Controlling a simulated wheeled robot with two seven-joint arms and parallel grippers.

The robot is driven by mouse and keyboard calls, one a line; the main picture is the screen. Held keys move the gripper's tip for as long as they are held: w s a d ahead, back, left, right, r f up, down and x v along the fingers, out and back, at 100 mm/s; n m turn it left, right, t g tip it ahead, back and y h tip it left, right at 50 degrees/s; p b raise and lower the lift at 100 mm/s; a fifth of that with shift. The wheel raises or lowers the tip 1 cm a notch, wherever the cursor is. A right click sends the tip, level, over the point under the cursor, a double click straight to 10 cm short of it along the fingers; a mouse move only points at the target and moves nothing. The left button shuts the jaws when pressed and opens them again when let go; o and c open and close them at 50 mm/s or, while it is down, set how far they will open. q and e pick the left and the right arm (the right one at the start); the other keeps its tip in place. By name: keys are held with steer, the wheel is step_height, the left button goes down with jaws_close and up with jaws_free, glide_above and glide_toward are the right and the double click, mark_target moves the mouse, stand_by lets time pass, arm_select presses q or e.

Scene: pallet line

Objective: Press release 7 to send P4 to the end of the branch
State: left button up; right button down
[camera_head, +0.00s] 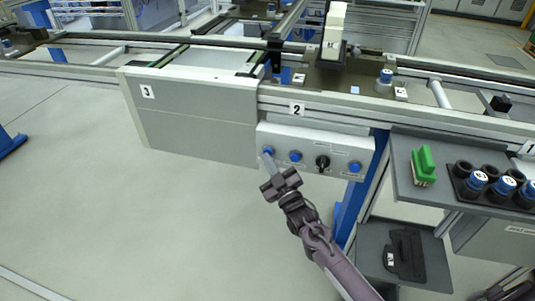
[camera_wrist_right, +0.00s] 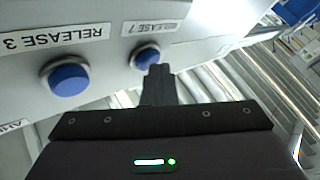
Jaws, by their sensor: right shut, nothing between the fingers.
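The release 7 button (camera_wrist_right: 145,57) is a round blue button on a light panel, its label upside down in the right wrist view. In the head view it is the leftmost blue button (camera_head: 268,150) on the control box (camera_head: 310,143). My right gripper (camera_head: 267,160) is shut and empty, its fingertips (camera_wrist_right: 160,72) right at this button. I cannot tell whether they touch it or whether it is pushed in. The release 3 button (camera_wrist_right: 68,78) sits beside it. I cannot make out which pallet is P4. My left gripper is not in view.
The box also carries a black knob (camera_head: 322,163) and another blue button (camera_head: 355,168). A grey shelf (camera_head: 402,160) on the right holds a green-handled brush (camera_head: 424,165) and several blue-topped parts. The conveyor line runs behind. The floor at left is clear.

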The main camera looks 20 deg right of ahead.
steer(key=shift+s+a+p, duration=0.4)
steer(key=shift+s, duration=0.25)
steer(key=shift+s, duration=0.1)
